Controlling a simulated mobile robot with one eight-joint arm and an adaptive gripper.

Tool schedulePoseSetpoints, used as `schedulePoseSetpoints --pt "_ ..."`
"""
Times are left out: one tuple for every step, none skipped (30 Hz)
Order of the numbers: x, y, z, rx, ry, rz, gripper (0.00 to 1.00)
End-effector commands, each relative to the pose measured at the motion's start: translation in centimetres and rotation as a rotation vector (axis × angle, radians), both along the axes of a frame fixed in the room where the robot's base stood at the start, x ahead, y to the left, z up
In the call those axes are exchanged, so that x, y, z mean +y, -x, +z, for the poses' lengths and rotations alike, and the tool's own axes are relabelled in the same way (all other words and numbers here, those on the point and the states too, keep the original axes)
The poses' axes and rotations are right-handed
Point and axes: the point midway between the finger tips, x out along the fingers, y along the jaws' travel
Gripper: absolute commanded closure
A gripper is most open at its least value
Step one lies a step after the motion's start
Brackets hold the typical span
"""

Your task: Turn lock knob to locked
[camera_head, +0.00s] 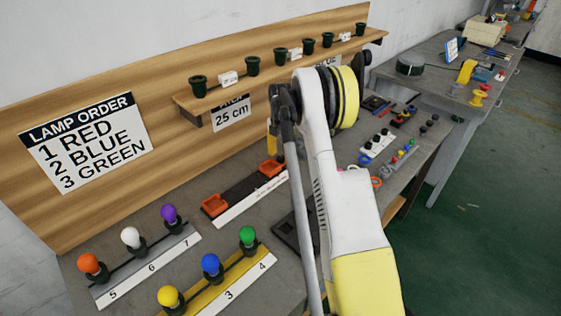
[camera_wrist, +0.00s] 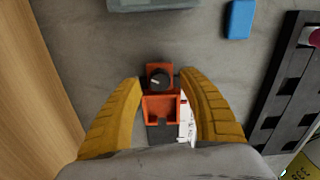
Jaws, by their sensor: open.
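The lock knob (camera_wrist: 158,79) is a small round dark knob with a pale mark, set in an orange block in the wrist view. An open orange box (camera_wrist: 161,108) sits just below it in the picture. My gripper (camera_wrist: 160,80) is open, with one yellow finger left and one right of the knob. Gaps show between the fingertips and the knob, and nothing is held. In the head view one yellow finger (camera_head: 272,140) shows left of my arm. I cannot make out the knob there.
In the wrist view a blue block (camera_wrist: 239,19) lies at the upper right and a dark slotted rail (camera_wrist: 272,128) at the right. The wooden back panel (camera_wrist: 38,100) runs along the left. In the head view lamp rails (camera_head: 150,265) fill the near bench.

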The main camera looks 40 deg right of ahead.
Motion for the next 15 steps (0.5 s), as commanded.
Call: schedulePoseSetpoints --pt "0.0 -0.01 -0.64 0.0 0.0 0.0 0.52" --pt "0.01 -0.01 -0.84 0.0 0.0 0.0 0.52" --pt "0.01 0.0 -1.05 0.0 0.0 0.0 0.52" --pt "0.01 0.0 -1.16 0.0 0.0 0.0 0.52" --pt "0.01 0.0 -1.23 0.0 0.0 0.0 0.52" --pt "0.02 0.01 -1.28 0.0 0.0 0.0 0.52" --pt "0.02 0.01 -1.29 0.0 0.0 0.0 0.52" --pt "0.02 0.01 -1.29 0.0 0.0 0.0 0.52" --pt "0.02 0.01 -1.27 0.0 0.0 0.0 0.52" --pt "0.02 0.01 -1.26 0.0 0.0 0.0 0.52" --pt "0.02 0.01 -1.25 0.0 0.0 0.0 0.52" --pt "0.02 0.01 -1.24 0.0 0.0 0.0 0.52" --pt "0.02 0.01 -1.24 0.0 0.0 0.0 0.53" --pt "0.02 0.01 -1.24 0.0 0.0 0.0 0.62" --pt "0.02 0.01 -1.23 0.0 0.0 0.0 0.75"
